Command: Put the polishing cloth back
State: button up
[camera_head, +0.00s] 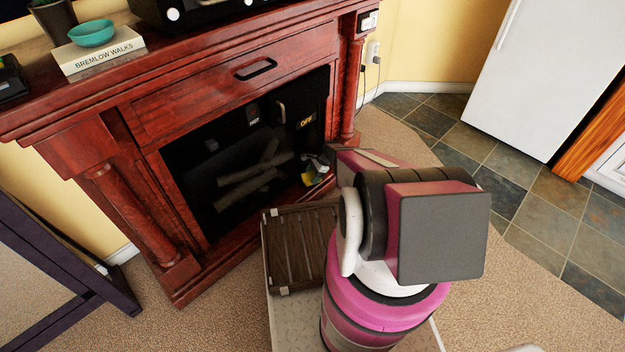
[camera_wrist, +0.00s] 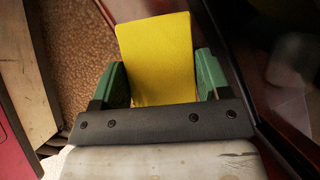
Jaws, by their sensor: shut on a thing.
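The yellow polishing cloth (camera_wrist: 157,52) is a flat, stiff-looking rectangle in the wrist view. My gripper (camera_wrist: 161,68) is shut on it, with one green finger at each side. In the head view, the yellow cloth (camera_head: 312,180) shows small at the end of my arm, low in front of the dark fireplace opening. My arm hides part of the gripper there.
A red wooden fireplace cabinet (camera_head: 118,116) has a drawer with a black handle (camera_head: 255,69). On top are a book (camera_head: 98,52), a teal bowl (camera_head: 93,33) and a black device. A dark slatted wooden tray (camera_head: 284,248) lies on my base. Carpet is clear at right.

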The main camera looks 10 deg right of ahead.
jog(key=shift+f, duration=1.3)
jog(key=shift+f, duration=0.1)
jog(key=o, duration=1)
jog(key=shift+c, duration=0.2)
jog(key=v, duration=1.2)
jog(key=s+a+r+n+h, duration=0.2)
jog(key=s+r+n, duration=0.3)
jog(key=r, duration=0.5)
jog(key=s+a+r+n+h, duration=0.2)
jog(key=s+r+n, duration=0.3)
jog(key=s+r, duration=0.4)
jog(key=s+a+r+n+t+h, duration=0.1)
jog(key=s+r+n, duration=0.4)
jog(key=r, duration=0.8)
jog(key=s+a+h, duration=0.1)
jog(key=s, duration=0.1)
jog(key=shift+s+a+r+n, duration=0.25)
jog(key=shift+s+a+n, duration=0.05)
jog(key=shift+s+n, duration=0.1)
